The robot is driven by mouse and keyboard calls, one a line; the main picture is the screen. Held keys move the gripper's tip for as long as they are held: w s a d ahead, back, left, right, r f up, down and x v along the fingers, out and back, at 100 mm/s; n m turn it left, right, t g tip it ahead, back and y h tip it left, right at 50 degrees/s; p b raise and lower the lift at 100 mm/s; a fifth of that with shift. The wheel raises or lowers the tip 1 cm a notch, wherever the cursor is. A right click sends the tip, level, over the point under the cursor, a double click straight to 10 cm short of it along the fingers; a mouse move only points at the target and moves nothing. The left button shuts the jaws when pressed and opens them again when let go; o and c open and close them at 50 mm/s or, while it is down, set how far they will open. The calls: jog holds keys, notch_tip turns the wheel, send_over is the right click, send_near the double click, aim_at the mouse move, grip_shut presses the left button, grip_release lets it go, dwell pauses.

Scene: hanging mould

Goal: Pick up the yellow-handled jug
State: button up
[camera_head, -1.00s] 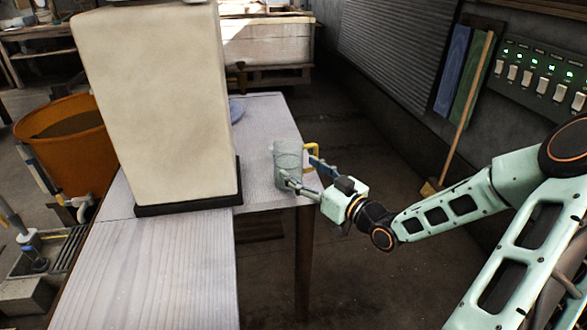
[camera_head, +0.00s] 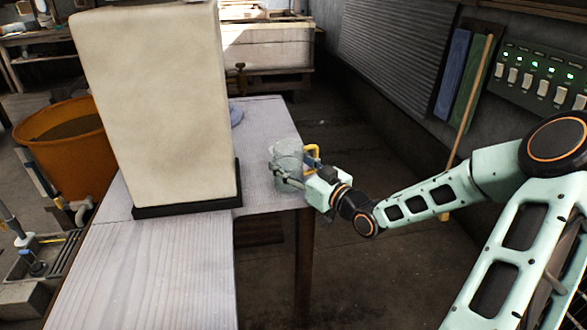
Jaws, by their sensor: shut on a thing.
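The jug (camera_head: 289,158) is a greyish, clear-looking vessel with a yellow handle on its right side. It stands upright at the right edge of the pale wooden table (camera_head: 190,265). My gripper (camera_head: 288,176) reaches in from the right and is shut on the jug's body, below and beside the handle. Part of the jug's lower front is hidden by the fingers. I cannot tell whether its base touches the table.
A tall cream block (camera_head: 155,105) on a black base (camera_head: 190,205) stands on the table left of the jug. A blue round thing (camera_head: 236,115) shows partly behind it. An orange tub (camera_head: 70,145) stands at the left. A switch panel (camera_head: 540,75) is on the right wall.

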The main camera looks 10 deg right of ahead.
aim_at(280, 146)
jog(key=shift+r, duration=0.45)
notch_tip(280, 146, up, 2)
jog(key=shift+r+p, duration=0.15)
jog(key=shift+p, duration=0.75)
jog(key=s+d+r+p, duration=0.1)
jog(key=s+r, duration=0.8)
jog(key=s, duration=0.4)
jog(key=shift+s+d+r, duration=0.2)
jog(key=shift+r, duration=0.2)
jog(key=shift+s+a+b, duration=0.2)
jog(key=shift+b, duration=0.15)
